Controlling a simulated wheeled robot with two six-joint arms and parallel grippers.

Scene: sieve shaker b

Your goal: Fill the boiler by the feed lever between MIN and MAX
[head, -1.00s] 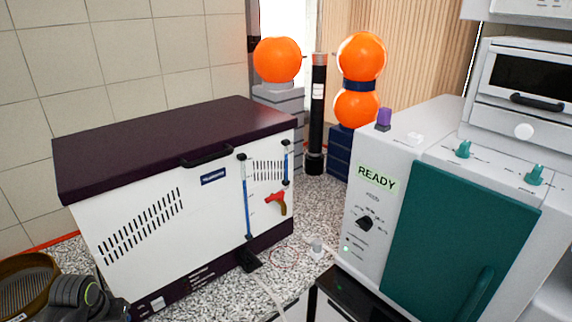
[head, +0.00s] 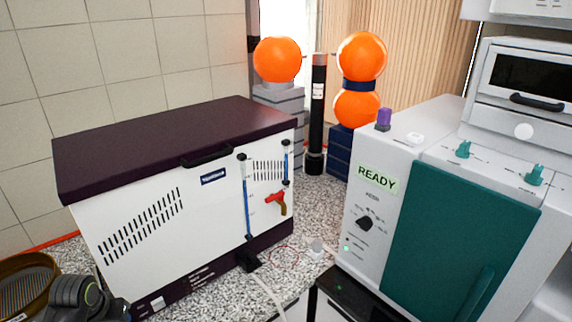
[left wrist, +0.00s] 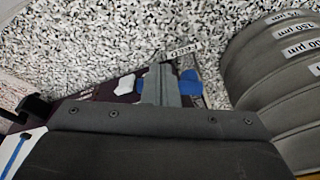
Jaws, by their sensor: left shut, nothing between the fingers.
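The boiler appears to be the white cabinet (head: 150,235) with a dark purple lid, left of centre in the head view. A long upright tube (head: 246,200) with blue in it is on its front. A shorter tube (head: 286,162) stands to its right. MIN and MAX marks are too small to read. My left arm shows at the bottom left, well away from the lever. My left gripper (left wrist: 172,86), with blue on its fingers, is shut and empty in the left wrist view. My right gripper is out of view.
A teal-doored machine (head: 455,240) showing READY stands at the right. A brass-rimmed sieve (head: 25,288) is at the bottom left. Labelled grey sieve rings (left wrist: 275,70) are close on the right of the left wrist view. Speckled counter (head: 325,195) lies between the machines.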

